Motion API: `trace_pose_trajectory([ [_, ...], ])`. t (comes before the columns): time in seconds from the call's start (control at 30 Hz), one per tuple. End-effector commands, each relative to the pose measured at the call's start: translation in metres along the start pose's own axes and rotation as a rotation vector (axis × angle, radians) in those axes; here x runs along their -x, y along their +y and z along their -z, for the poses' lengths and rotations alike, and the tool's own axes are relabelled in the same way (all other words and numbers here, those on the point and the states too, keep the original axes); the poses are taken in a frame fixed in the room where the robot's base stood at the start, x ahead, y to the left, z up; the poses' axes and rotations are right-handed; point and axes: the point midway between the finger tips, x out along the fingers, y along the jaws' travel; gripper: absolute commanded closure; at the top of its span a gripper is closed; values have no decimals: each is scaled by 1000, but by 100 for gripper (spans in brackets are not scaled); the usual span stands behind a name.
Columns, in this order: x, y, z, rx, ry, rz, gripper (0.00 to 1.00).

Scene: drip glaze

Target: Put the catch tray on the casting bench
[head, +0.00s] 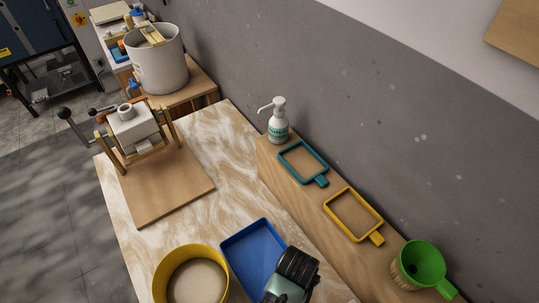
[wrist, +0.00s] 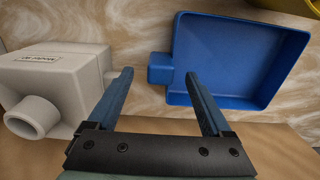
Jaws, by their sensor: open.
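The blue rectangular tray, which fits the catch tray, lies on the marbled table in the head view (head: 250,245). It fills the upper right of the wrist view (wrist: 240,65), with a short tab handle (wrist: 160,68) on its left side. My gripper (wrist: 158,76) is open and empty. In the wrist view its fingertips appear on either side of the tab; whether they are level with it is unclear. In the head view my wrist hides the tray's lower right part. Which surface is the casting bench is not marked.
A white block with a spout (wrist: 55,85) stands left of my gripper. A round yellow basin (head: 165,275) sits beside the tray. A white mould in a clamp frame (head: 135,128) stands on a wooden board (head: 165,195). A wooden ledge (head: 310,205) holds frames, a bottle and a green funnel.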

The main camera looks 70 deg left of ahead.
Motion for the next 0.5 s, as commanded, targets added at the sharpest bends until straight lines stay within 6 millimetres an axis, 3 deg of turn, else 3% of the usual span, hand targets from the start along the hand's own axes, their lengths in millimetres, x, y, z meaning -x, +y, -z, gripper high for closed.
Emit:
trace_pose_trajectory([
  [0.23,-14,-1,2,0,1,0,16],
  [0.5,-46,-2,6,1,1,1,16],
])
